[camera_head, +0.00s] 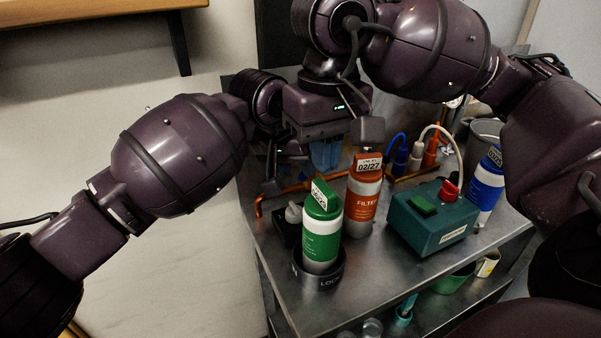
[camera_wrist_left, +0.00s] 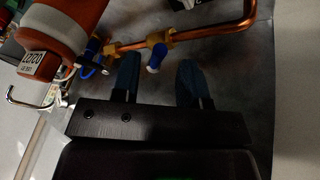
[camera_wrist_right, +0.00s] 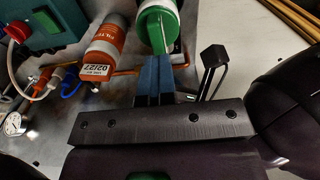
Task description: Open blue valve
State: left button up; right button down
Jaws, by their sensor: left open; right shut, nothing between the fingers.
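The blue valve (camera_wrist_left: 154,58) is a small blue handle on a brass fitting of the copper pipe (camera_wrist_left: 215,32) in the left wrist view. My left gripper (camera_wrist_left: 159,62) is open, with one dark blue finger on either side of the valve handle. I cannot tell whether a finger touches it. My right gripper (camera_wrist_right: 158,62) is shut and empty, its fingertips close to the green filter (camera_wrist_right: 158,28) in the right wrist view. In the head view the arms meet over the back of the bench and hide the valve.
The green filter (camera_head: 322,235) stands in a round black holder (camera_head: 319,280). An orange filter (camera_head: 363,203) stands behind it. A teal box (camera_head: 432,222) with a green switch and a blue filter (camera_head: 485,188) stand at the right. The metal bench (camera_head: 375,270) is clear in front.

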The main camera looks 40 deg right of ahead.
aim_at(301, 175)
pick_arm(q)
jog(key=shift+x, duration=1.6)
grip_shut()
